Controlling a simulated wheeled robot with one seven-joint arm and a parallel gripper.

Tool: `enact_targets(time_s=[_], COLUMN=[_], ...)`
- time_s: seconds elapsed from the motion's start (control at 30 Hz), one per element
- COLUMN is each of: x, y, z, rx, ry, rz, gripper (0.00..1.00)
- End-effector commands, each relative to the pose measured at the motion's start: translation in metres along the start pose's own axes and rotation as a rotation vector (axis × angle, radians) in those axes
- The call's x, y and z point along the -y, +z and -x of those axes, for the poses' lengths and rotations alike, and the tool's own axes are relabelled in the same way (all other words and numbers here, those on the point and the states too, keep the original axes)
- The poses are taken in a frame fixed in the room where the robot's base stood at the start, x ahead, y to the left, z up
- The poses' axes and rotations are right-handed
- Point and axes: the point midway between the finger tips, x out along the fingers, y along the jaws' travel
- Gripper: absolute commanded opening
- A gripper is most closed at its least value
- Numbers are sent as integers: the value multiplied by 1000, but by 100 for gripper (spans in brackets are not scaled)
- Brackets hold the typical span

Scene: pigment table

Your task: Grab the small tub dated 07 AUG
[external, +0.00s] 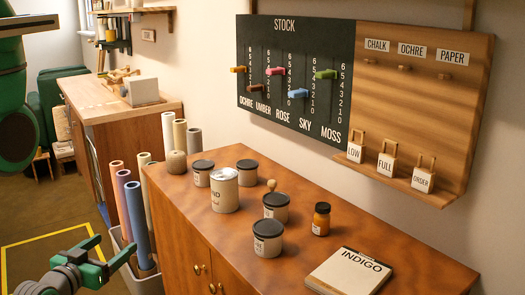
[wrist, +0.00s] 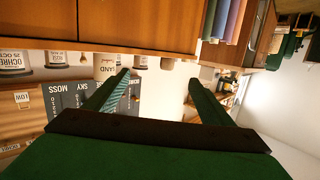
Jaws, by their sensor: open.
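Several small white tubs with dark lids stand on the wooden cabinet in the external view: one at the back left (external: 202,173), one behind the pale can (external: 247,173), one at the middle (external: 276,207) and one at the front (external: 268,239). Their labels are too small to read there, so I cannot tell which is dated 07 AUG. The wrist view is upside down; a container at its left edge (wrist: 14,63) seems to read OCHRE 25 OCT. My gripper (external: 114,250) is open and empty, left of the cabinet front, apart from the tubs.
A pale can (external: 224,191), an amber bottle (external: 321,219) and an INDIGO book (external: 349,271) share the cabinet top (external: 195,213). Rolled sheets (external: 137,222) stand in a bin between my gripper and the cabinet's left end. The stock board (external: 296,75) hangs behind.

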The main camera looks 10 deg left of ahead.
Motion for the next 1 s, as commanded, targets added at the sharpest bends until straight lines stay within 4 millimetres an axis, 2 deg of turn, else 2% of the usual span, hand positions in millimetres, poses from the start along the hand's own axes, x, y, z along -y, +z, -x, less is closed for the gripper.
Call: enact_targets(time_s=[0.03, 0.1, 0.37, 0.6, 0.8, 1.0], x=[-6, -14, -55, -108, -151, -191], y=[-6, -12, -46, -94, -138, -174], z=[-18, -38, -113, -173, -206, -227], rx=[-29, -56, -162, -265, -342, -389], ry=[20, 45, 144, 244, 317, 386], rz=[-8, -22, -70, -112, -145, -166], gripper=[76, 76, 76, 76, 76, 76])
